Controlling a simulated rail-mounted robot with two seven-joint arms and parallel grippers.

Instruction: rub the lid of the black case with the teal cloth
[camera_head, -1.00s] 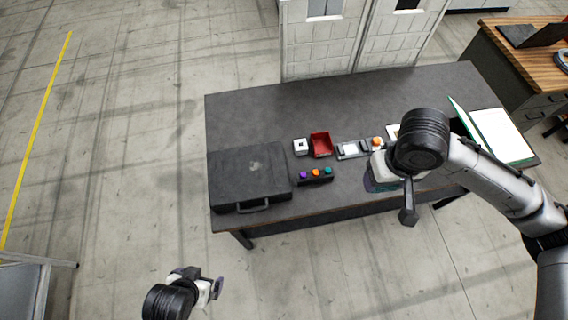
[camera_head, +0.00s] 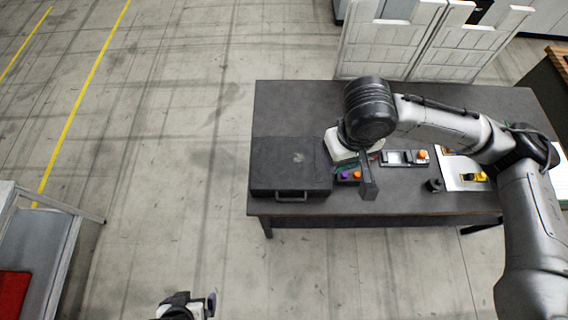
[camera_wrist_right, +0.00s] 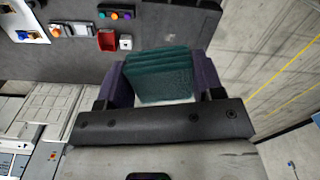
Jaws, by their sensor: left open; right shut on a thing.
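The black case (camera_head: 275,180) lies shut on the left end of the dark table, its handle toward the front edge. A pale smudge marks its lid. My right gripper (camera_wrist_right: 158,82) is shut on the folded teal cloth (camera_wrist_right: 158,75), which sits between its purple fingers in the right wrist view. My left gripper (camera_head: 206,305) is open and empty over the floor, at the bottom edge, away from the table.
A button strip with purple and orange buttons (camera_head: 350,176) is beside the case, partly covered by my right arm. A grey fixture (camera_head: 403,158), a small black part (camera_head: 434,185) and a white sheet (camera_head: 462,172) lie further right. White cabinets (camera_head: 390,45) stand behind the table.

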